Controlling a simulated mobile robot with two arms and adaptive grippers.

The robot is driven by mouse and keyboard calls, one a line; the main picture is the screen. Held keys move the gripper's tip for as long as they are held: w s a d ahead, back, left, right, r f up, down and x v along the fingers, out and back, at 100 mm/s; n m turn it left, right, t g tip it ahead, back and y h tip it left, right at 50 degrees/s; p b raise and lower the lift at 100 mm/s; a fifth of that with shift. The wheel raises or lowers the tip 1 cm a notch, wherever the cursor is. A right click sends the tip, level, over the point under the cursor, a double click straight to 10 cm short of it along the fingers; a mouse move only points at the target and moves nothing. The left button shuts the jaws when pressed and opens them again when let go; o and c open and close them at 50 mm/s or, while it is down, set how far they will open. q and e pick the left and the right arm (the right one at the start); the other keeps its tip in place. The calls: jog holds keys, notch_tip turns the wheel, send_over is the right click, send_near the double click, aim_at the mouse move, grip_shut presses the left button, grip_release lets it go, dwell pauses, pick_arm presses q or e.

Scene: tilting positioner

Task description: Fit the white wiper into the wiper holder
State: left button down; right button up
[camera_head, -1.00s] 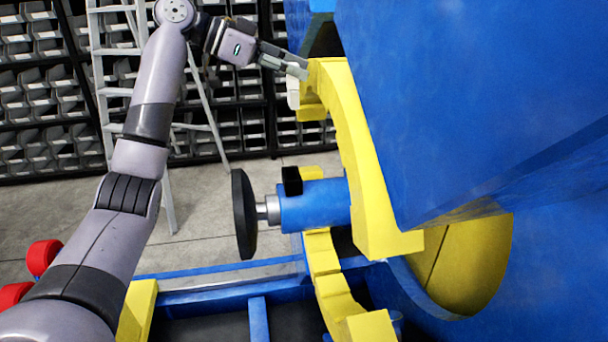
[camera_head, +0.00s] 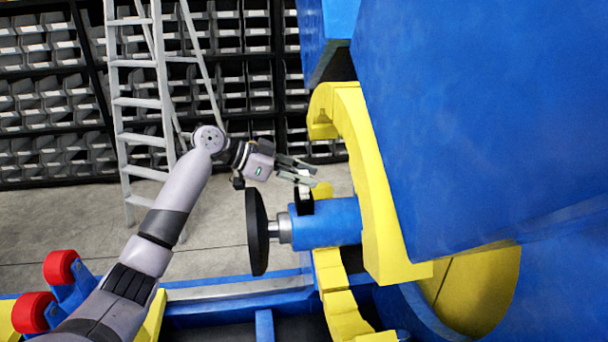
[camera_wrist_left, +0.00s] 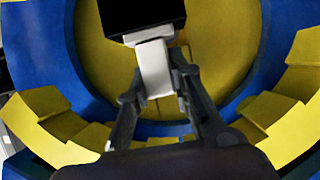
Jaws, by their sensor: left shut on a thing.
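The white wiper (camera_wrist_left: 155,68) is a pale block between the two fingers of my left gripper (camera_wrist_left: 157,88) in the left wrist view. The gripper is shut on it. The wiper's far end meets the lower edge of a black block, the wiper holder (camera_wrist_left: 140,14); I cannot tell whether it is inside or only in front. In the head view my left gripper (camera_head: 303,173) is just above the black holder (camera_head: 304,201), which sits on the blue cylinder. The wiper is hard to make out there. My right gripper is not in view.
The blue cylinder (camera_head: 330,223) ends in a black disc (camera_head: 257,232) on its left. A yellow curved rim (camera_head: 372,185) and a large blue body (camera_head: 480,120) fill the right side. A ladder (camera_head: 138,104) and bin shelves stand behind; the floor between is open.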

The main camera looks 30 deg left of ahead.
pick_arm(q)
jog(key=shift+f, duration=0.2)
jog(key=shift+f, duration=0.25)
jog(key=c, duration=1.4)
grip_release()
jog(key=shift+r, duration=0.1)
jog(key=shift+c, duration=0.2)
